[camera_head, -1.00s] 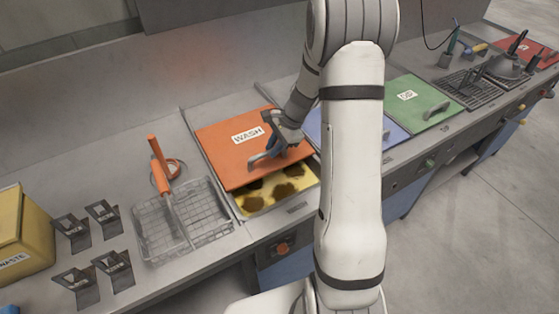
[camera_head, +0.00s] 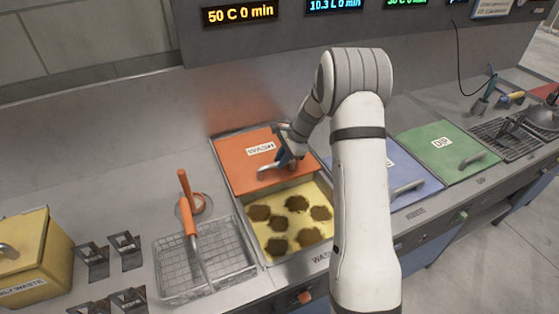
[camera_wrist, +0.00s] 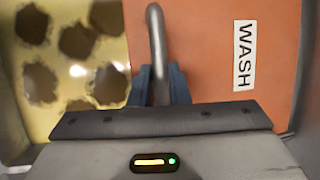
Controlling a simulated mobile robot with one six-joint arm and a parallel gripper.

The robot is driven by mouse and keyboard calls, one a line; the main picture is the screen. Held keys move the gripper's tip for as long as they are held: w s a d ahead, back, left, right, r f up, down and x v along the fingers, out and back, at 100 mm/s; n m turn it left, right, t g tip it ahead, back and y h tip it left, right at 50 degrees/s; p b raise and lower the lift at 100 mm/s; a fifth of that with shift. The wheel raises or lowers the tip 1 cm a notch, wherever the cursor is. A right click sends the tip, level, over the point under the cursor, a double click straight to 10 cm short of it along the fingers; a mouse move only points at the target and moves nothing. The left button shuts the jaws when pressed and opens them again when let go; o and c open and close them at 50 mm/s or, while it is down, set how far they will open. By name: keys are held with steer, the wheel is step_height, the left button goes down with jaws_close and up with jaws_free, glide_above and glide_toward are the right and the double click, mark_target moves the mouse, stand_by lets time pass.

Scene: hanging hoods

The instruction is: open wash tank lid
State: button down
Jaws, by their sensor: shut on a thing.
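The orange wash lid (camera_head: 239,173), labelled WASH, lies slid back over the rear part of the wash tank (camera_head: 262,250). The front part of the tank stands uncovered, with yellowish liquid and several dark brown patches in it. My gripper (camera_head: 287,160) is at the lid's front edge, shut on the grey lid handle (camera_head: 268,170). In the wrist view the handle (camera_wrist: 157,50) stands between the blue fingers of my gripper (camera_wrist: 160,88), with the orange lid (camera_wrist: 205,50) on the right and the open tank (camera_wrist: 60,125) on the left.
A yellow waste bin (camera_head: 40,255) is further left. A blue lid (camera_head: 375,180) and a green DIP lid (camera_head: 455,157) are to the right. A panel with displays (camera_head: 240,14) overhangs the back.

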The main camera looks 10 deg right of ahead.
steer(key=shift+w+d, duration=0.1)
steer(key=shift+d, duration=0.2)
steer(key=c, duration=1.8)
jaws_free()
steer(key=shift+o, duration=1.4)
steer(key=shift+d+f, duration=0.1)
steer(key=shift+d, duration=0.05)
steer(key=shift+o, duration=0.8)
steer(key=shift+a, duration=0.25)
steer(key=shift+d+r, duration=0.15)
steer(key=shift+r, duration=0.2)
steer(key=b+v, duration=0.1)
steer(key=v, duration=0.6)
steer(key=shift+d+r, duration=0.1)
steer(key=shift+r, duration=0.05)
